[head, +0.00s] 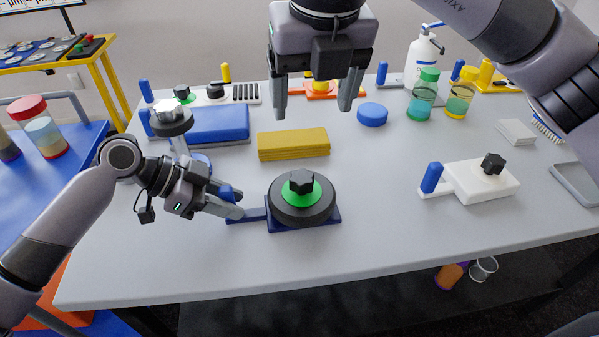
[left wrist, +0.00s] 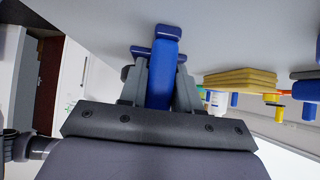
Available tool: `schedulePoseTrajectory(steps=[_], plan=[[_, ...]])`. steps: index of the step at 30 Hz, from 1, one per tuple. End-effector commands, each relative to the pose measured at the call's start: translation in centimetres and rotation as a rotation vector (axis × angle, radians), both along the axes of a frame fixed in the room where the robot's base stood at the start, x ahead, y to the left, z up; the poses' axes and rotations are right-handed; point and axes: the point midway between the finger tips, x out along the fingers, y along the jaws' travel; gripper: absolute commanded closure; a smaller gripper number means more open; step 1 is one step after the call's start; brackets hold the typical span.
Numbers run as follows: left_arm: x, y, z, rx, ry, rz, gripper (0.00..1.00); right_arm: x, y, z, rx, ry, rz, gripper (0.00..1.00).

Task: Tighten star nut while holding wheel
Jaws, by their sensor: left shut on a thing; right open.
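The dark wheel (head: 285,208) lies flat on a blue base (head: 325,222) at the middle front of the table. A black star nut (head: 301,182) sits on the green hub (head: 315,195) at its centre. My left gripper (head: 236,203) is shut on the blue upright handle (head: 226,192) at the left end of the base's arm. The left wrist view shows this blue handle (left wrist: 162,75) between the two fingers. My right gripper (head: 313,108) is open and empty, pointing down above the table behind the wheel. No thing is between its fingers.
A yellow block (head: 293,145) lies behind the wheel. A white unit with a black knob (head: 482,182) and blue handle stands right. A blue puck (head: 372,115), green-lidded jar (head: 421,98) and white bottle (head: 423,55) are at the back. The table between the wheel and the white unit is clear.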

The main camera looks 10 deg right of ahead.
Motion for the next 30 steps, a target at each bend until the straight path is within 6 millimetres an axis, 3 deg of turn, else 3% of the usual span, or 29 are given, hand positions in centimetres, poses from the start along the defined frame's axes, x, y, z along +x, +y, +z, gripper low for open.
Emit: schedulePoseTrajectory(steps=[2,3,5,17,30], plan=[[0.0,0.0,0.0,-0.001,-0.001,0.001,1.00,0.0,0.0,0.0,0.000,0.000,0.000,0.24],[0.0,0.0,0.0,-0.001,-0.001,0.001,0.55,0.0,0.0,0.0,0.000,0.000,0.000,0.24],[0.0,0.0,0.0,-0.001,-0.001,0.001,0.38,0.0,0.0,0.0,0.000,0.000,0.000,0.24],[0.1,0.7,0.6,-0.001,-0.001,0.002,0.38,0.0,0.0,0.0,0.000,0.000,0.000,0.24],[-0.1,7.2,6.1,0.001,-0.003,0.003,0.38,0.0,0.0,0.0,0.000,0.000,0.000,0.24]])
